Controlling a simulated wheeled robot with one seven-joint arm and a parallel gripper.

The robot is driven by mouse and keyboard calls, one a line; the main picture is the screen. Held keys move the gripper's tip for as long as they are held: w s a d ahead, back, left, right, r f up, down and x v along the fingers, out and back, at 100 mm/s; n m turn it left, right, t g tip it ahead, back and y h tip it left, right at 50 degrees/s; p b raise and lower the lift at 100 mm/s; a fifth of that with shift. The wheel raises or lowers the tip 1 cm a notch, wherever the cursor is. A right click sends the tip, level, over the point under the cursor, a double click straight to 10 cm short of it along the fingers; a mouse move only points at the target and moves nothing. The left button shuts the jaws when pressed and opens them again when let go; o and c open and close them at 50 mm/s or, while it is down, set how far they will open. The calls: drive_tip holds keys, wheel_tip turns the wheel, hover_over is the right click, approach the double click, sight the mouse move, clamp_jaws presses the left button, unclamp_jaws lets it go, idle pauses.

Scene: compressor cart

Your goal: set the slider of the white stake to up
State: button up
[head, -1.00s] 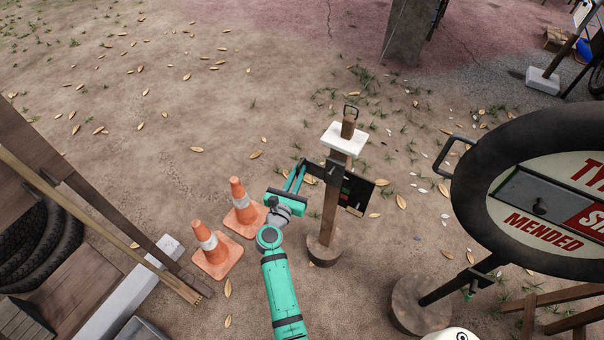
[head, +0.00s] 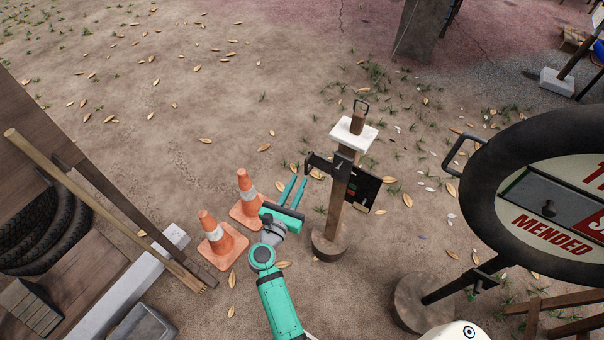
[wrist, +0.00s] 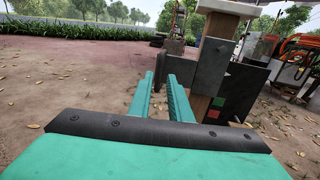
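The white stake is a wooden post with a white cap (head: 354,135), upright on a round wooden foot (head: 330,243). It also shows in the wrist view, where the white cap (wrist: 230,8) is at the top. A dark metal slider (head: 341,168) crosses the post a little below the cap. In the wrist view the grey slider plate (wrist: 210,66) sits above a green and a red mark (wrist: 215,107). My gripper (head: 298,181) is left of the post, apart from the slider.
Two orange cones (head: 221,240) stand just left of my gripper. A dark board (head: 367,190) is at the right of the post. A round tyre sign (head: 470,190) with a handle stands farther right. A wooden shed with tyres (head: 45,230) is at the left. The ground behind is open.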

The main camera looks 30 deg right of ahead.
drive_tip(key=shift+v, duration=1.3)
drive_tip(key=s+a+r+m+t+y, duration=0.1)
drive_tip(key=s+a+m+y, duration=0.3)
drive_tip(key=s+a+m, duration=0.4)
drive_tip(key=s+a+r+m+t+y, duration=0.1)
drive_tip(key=s+a+r+m+y, duration=0.2)
drive_tip(key=s, duration=1.1)
drive_tip(key=s+a+r+m+t+y, duration=0.2)
drive_tip(key=s+a+m+y, duration=0.5)
drive_tip(key=s+a+m, duration=0.4)
drive_tip(key=a+m, duration=0.1)
drive_tip(key=m, duration=0.2)
drive_tip(key=shift+s+a+m, duration=0.3)
drive_tip(key=shift+a, duration=0.05)
drive_tip(key=shift+d+r, duration=0.1)
drive_tip(key=shift+d, duration=0.05)
